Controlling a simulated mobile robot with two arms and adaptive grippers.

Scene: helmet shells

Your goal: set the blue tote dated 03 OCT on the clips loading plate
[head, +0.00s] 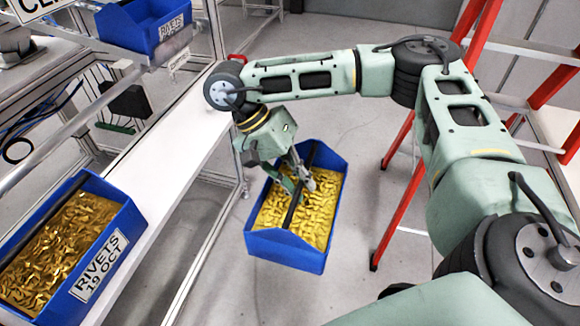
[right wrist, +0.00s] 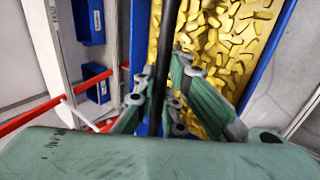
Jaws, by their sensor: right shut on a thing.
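A blue tote (head: 287,252) full of yellow-gold pieces hangs in the air over the floor. A black handle bar (head: 300,190) runs across its top. My right gripper (head: 298,180) is shut on this bar. In the right wrist view the gripper fingers (right wrist: 170,95) close around the bar (right wrist: 178,70), with the tote's contents (right wrist: 222,50) behind. No label of this tote faces the views, so its date cannot be read. A sign (head: 35,8) cut off at the top left starts with "CL". The loading plate cannot be made out. My left gripper is out of view.
A blue tote labelled RIVETS 19 OCT (head: 112,240) stands at the lower left by a white shelf surface (head: 170,150). Another blue RIVETS tote (head: 130,25) stands at the upper left. A red ladder (head: 400,190) stands right of the held tote. Floor below it is clear.

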